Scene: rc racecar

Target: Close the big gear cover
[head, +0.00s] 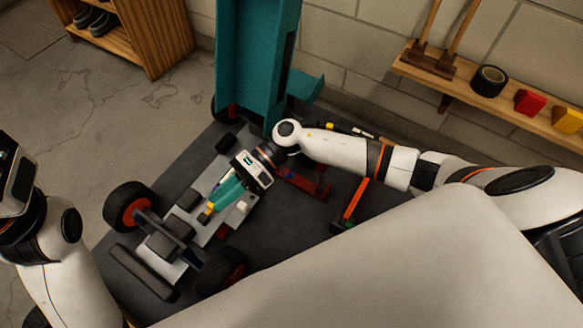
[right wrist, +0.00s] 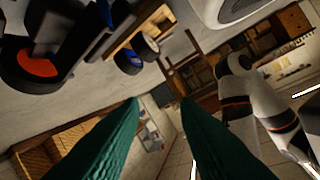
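The RC car chassis (head: 190,225) sits on a dark work surface, with black wheels that have red hubs. Its grey plate carries dark blocks, a small yellow part (head: 209,209) and a pale part (head: 243,207). I cannot tell which part is the big gear cover; my right gripper hides some of the chassis. My right gripper (head: 220,202) reaches over the middle of the car. In the right wrist view its two teal fingers (right wrist: 160,100) stand apart with nothing between them. My left gripper's housing (head: 15,172) is at the left edge, away from the car; its fingers are out of frame.
A tall teal structure (head: 255,60) stands behind the car. A red part (head: 305,184) and an orange-and-black tool (head: 352,207) lie right of it. A wooden wall shelf (head: 480,95) holds tape and coloured blocks. Open floor lies left.

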